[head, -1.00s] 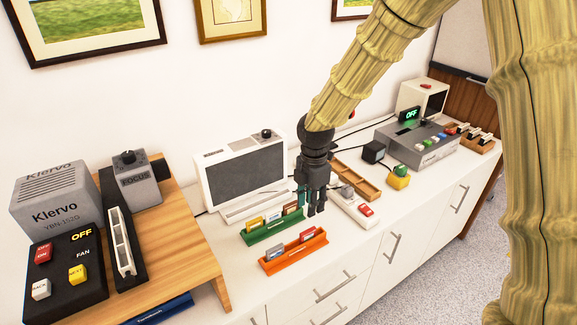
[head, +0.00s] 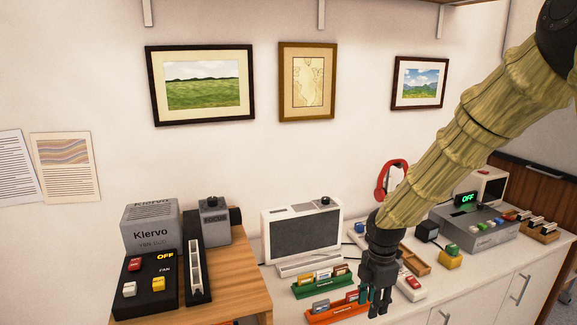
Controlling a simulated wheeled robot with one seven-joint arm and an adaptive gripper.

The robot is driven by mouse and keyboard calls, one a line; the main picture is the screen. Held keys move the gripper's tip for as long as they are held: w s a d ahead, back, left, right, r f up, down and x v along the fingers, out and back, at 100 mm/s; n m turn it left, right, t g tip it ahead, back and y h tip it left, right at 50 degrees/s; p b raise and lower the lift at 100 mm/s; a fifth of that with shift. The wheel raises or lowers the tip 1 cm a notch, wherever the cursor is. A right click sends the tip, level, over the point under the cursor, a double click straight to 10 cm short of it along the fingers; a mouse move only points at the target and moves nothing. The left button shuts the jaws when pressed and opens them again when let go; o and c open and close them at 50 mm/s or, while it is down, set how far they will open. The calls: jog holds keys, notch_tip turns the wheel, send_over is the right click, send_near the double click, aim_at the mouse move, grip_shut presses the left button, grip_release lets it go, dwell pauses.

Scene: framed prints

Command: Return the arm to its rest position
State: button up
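My arm, in a bamboo-like covering, comes in from the upper right of the head view. My gripper (head: 379,300) points down at its end, over the front of the white cabinet top. It overlaps the right end of the orange card rack (head: 322,318) in the picture; I cannot tell whether they touch. The dark fingers look close together, and the gap between them is too small to judge. No held object can be made out.
A green card rack (head: 318,292) and a white screen unit (head: 301,229) stand left of my gripper. A white device with a red button (head: 411,286) is close on its right. A wooden riser (head: 240,268) holds the Klervo box (head: 150,226). Framed prints (head: 200,84) hang above.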

jog(key=s+a+f+m+y, duration=0.1)
jog(key=s+f+m, duration=0.5)
jog(key=f, duration=0.5)
jog(key=s+a+f+m+y, duration=0.15)
jog(key=s+f+m, duration=0.25)
jog(key=s+f, duration=0.55)
jog(key=s+d+f+m+h, duration=0.1)
jog(key=s+d+f+m, duration=0.1)
jog(key=s+f+m, duration=0.4)
jog(key=s+d+f+m+h, duration=0.1)
jog(key=s+f+m, duration=0.5)
jog(key=s, duration=0.8)
jog(key=shift+s+d+f, duration=0.25)
jog(key=shift+d+f, duration=0.1)
jog(key=shift+f, duration=0.1)
